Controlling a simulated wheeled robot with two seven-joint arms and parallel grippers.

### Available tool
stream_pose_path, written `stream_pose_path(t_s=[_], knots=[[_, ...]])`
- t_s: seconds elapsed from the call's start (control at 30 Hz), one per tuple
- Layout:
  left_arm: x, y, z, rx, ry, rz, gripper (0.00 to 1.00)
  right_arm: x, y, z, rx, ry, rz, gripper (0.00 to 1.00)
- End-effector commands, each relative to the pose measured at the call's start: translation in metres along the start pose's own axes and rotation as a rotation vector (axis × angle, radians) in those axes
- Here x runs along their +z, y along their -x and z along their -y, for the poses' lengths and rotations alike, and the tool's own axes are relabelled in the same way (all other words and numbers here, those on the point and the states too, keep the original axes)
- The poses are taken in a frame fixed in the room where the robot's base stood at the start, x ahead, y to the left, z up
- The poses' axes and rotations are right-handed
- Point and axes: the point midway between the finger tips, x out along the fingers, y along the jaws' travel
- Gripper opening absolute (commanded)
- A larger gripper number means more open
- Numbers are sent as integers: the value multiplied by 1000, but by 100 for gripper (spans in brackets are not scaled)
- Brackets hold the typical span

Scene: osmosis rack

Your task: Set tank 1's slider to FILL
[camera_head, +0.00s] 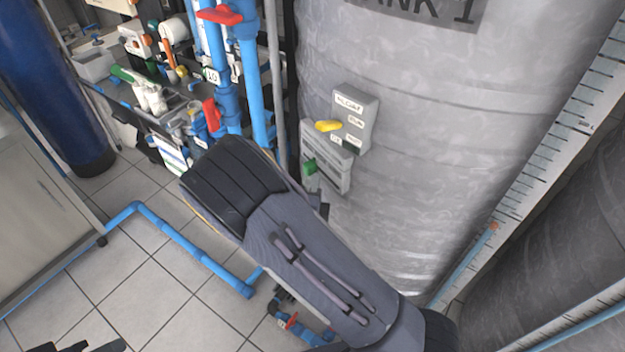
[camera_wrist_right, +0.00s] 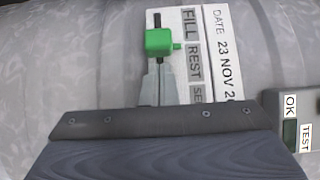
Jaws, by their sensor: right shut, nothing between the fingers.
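Tank 1 (camera_head: 440,130) is the large grey tank; its label is cut off at the top. A slider panel (camera_head: 338,180) on its side carries a green slider knob (camera_head: 310,166). In the right wrist view the green knob (camera_wrist_right: 159,42) sits in a vertical slot beside the labels FILL (camera_wrist_right: 189,22) and REST (camera_wrist_right: 194,60), its small pointer near where the two meet. My right gripper (camera_wrist_right: 158,68) is shut and empty, its fingertips just below the knob; I cannot tell whether they touch it. In the head view my right arm hides most of this gripper.
A grey box with a yellow handle (camera_head: 328,126) sits just above the slider panel. Blue pipes with red valve handles (camera_head: 220,16) stand left of the tank. A blue floor pipe (camera_head: 180,240) crosses the tiles. A date card (camera_wrist_right: 228,50) is beside the slider labels.

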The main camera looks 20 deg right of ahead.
Motion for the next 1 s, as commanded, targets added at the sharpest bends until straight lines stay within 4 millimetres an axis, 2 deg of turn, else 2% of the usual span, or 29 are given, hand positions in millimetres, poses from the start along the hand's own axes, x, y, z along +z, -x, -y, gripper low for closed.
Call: stream_pose_path(t_s=[0.17,0.5,0.73,1.0], knots=[[-1,1,-1,0,0,0,34,7,-6,0,0,-1,0,0],[-1,2,-1,0,0,0,34,8,-8,0,0,0,0,0],[-6,13,-6,0,0,0,34,31,-32,2,-2,-1,-2,0],[-6,13,-6,0,0,0,34,38,-37,1,-3,-3,2,0]])
